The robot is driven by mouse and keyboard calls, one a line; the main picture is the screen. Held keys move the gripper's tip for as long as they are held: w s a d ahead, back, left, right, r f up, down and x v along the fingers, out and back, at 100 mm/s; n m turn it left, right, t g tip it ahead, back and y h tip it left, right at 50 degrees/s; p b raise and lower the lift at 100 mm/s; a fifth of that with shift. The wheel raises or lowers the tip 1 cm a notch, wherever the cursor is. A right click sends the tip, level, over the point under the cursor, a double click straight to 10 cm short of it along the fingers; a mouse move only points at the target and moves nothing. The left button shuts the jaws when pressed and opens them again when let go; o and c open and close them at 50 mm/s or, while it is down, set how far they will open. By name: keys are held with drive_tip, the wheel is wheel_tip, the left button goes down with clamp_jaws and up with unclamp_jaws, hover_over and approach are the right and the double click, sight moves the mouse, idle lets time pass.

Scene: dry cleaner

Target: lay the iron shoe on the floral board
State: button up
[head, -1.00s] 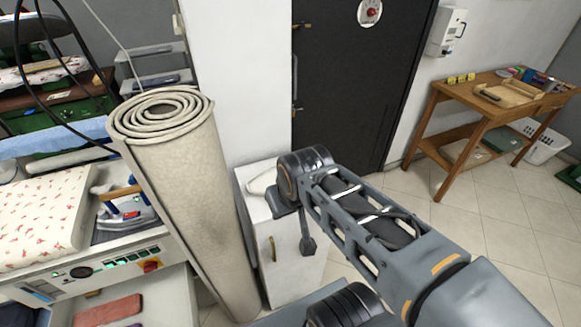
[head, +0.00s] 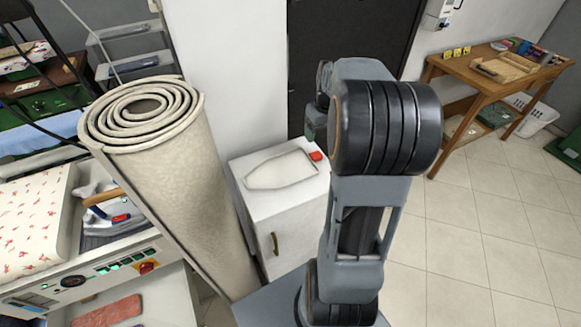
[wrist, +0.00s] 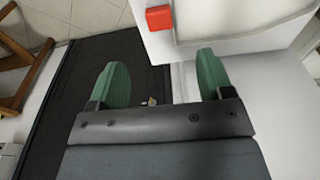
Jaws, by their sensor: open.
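The iron shoe (head: 282,170) is a pale, flat, sole-shaped piece lying on top of a small white cabinet (head: 283,210) in the head view. The floral board (head: 35,215) is a white padded surface with small red flowers at the far left, beyond the rolled carpet. My gripper (wrist: 163,75) has two green fingers spread apart with nothing between them. In the wrist view its fingers are close to the white cabinet. In the head view my arm mostly hides the gripper.
A tall rolled carpet (head: 180,190) stands between cabinet and board. A red block (head: 316,156) sits at the cabinet's back right corner and shows in the wrist view (wrist: 159,17). An iron (head: 105,210) stands beside the board.

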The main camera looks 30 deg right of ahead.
sight(316, 154)
drive_tip(key=shift+w+f+p, duration=0.3)
drive_tip(key=shift+f+p, duration=0.05)
drive_tip(key=shift+f, duration=1.45)
drive_tip(key=shift+w+f+p, duration=0.25)
drive_tip(key=shift+f+p, duration=0.05)
drive_tip(key=shift+f, duration=1.55)
drive_tip(key=shift+w+f+p, duration=0.3)
drive_tip(key=shift+f+p, duration=0.05)
drive_tip(key=shift+f, duration=1.45)
drive_tip(key=c, duration=1.1)
